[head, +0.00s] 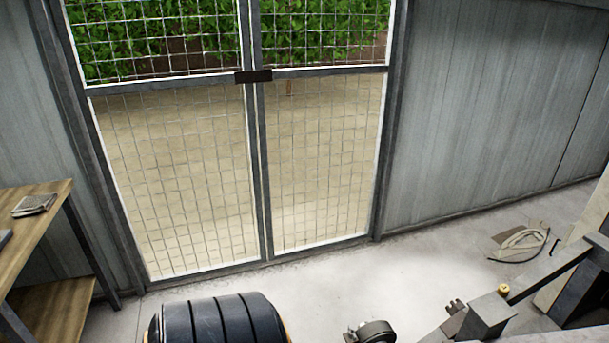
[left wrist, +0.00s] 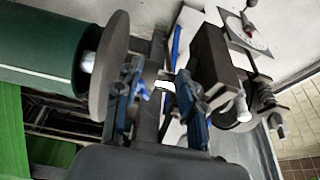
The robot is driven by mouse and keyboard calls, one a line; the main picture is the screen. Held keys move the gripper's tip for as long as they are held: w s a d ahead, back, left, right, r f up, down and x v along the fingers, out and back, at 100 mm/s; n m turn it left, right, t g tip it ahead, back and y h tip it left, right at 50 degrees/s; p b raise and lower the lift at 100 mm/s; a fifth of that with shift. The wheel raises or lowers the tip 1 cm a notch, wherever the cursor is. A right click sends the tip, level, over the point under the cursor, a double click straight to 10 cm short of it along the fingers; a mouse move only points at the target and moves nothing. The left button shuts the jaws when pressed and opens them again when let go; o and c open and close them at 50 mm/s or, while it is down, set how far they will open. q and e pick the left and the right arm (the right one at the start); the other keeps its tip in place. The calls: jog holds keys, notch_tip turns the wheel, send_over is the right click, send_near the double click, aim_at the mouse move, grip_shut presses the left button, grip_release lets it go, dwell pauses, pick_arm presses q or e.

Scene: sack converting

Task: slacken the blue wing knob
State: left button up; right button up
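My left gripper (left wrist: 160,84) shows in the left wrist view. Its two blue-and-dark fingers stand apart, so it is open. A small white piece (left wrist: 165,86) shows in the gap between the fingers; I cannot tell what it is or whether anything touches it. A thin blue strip (left wrist: 176,47) shows beyond the fingertips, but I cannot tell whether it belongs to the blue wing knob. No clear blue wing knob shows in either view. Neither gripper shows in the head view, and my right gripper is not in view.
In the left wrist view, a green roll (left wrist: 38,45) with a grey disc (left wrist: 108,68) stands left, and a dark block (left wrist: 216,62) right. In the head view, a wooden bench (head: 45,215) stands left.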

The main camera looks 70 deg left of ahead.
pick_arm(q)
jog(key=s+d+f+g+b, duration=0.1)
jog(key=s+f+b, duration=0.2)
jog(key=s+f, duration=0.7)
jog(key=s+d+f+m+g+b, duration=0.1)
jog(key=s+d+f+b, duration=0.1)
jog(key=s+f, duration=0.9)
notch_tip(320, 180, down, 5)
jog(key=shift+s+d+f+b, duration=0.1)
jog(key=shift+s+d+b, duration=0.2)
jog(key=shift+b, duration=0.15)
